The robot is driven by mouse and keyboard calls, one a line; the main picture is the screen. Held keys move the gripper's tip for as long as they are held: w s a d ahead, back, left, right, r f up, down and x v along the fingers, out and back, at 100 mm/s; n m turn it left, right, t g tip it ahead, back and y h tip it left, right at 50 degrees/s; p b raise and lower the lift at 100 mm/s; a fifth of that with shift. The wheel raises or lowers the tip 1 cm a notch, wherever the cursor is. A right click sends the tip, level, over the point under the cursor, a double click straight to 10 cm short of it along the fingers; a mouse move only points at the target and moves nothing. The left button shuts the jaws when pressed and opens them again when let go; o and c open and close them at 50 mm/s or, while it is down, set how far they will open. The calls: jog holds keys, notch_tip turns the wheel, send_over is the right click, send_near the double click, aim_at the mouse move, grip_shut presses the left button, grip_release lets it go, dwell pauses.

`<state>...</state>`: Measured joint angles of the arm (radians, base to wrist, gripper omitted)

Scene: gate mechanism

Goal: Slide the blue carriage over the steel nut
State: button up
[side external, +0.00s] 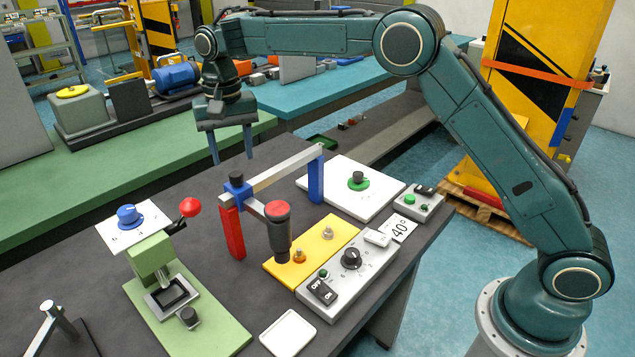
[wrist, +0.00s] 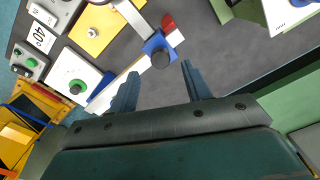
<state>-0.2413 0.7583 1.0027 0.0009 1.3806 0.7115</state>
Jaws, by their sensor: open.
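The blue carriage (side external: 236,188) with a black knob sits on the metal rail (side external: 275,169), at the end by the red post (side external: 236,232). It also shows in the wrist view (wrist: 153,43). An arm from the carriage carries a dark cylinder with a red top (side external: 278,222), hanging beside the brass nut (side external: 299,256). The steel nut (side external: 327,233) stands on the yellow plate (side external: 335,245), farther toward the blue post (side external: 316,181). My gripper (side external: 232,157) is open and empty, above the carriage and apart from it. In the wrist view its fingertips (wrist: 160,69) lie just short of the knob.
A control box (side external: 345,270) with a dial and switches stands in front of the yellow plate. A white panel with a green dial (side external: 357,182) lies behind the blue post. A green press with a red-ball lever (side external: 190,207) stands left of the rail.

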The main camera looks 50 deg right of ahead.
aim_at(236, 173)
jog(key=shift+f, duration=2.55)
